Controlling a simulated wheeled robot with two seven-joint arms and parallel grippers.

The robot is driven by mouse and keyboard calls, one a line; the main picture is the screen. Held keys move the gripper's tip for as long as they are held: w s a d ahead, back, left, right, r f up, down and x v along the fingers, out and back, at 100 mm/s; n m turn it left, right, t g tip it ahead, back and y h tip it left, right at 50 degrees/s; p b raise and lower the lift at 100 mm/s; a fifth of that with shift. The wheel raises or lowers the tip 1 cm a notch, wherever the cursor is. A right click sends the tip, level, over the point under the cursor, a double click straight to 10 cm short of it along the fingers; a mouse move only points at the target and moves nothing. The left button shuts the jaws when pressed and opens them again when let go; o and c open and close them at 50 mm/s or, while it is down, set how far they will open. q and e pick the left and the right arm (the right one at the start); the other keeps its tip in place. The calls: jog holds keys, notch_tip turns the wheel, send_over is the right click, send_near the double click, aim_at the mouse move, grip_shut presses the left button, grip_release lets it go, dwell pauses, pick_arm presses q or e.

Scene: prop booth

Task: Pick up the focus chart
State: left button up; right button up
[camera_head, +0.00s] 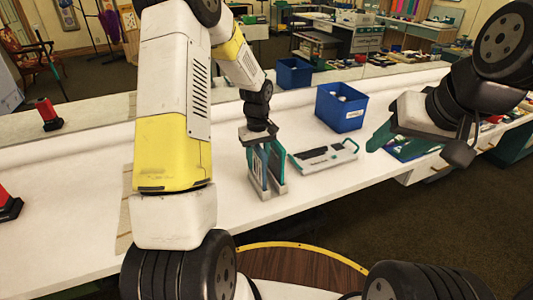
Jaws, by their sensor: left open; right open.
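My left gripper (267,176) points down over a small grey stand (272,191) on the white table. Its teal fingers are apart, on either side of a thin upright blue panel (262,167) in the stand. This panel may be the focus chart, but its face is mostly hidden by the fingers, and I cannot tell whether they touch it. My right gripper (408,144), also with teal fingers, is open and empty near the table's right part, far from the stand.
A flat white and black case with a teal handle (325,155) lies right of the stand. A blue bin (341,108) stands behind it, and another blue bin (294,73) is further back. Red and black props (48,114) are at the left. The table's front edge is close to the stand.

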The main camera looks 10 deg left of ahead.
pick_arm(q)
grip_shut()
jog(key=shift+r, duration=0.1)
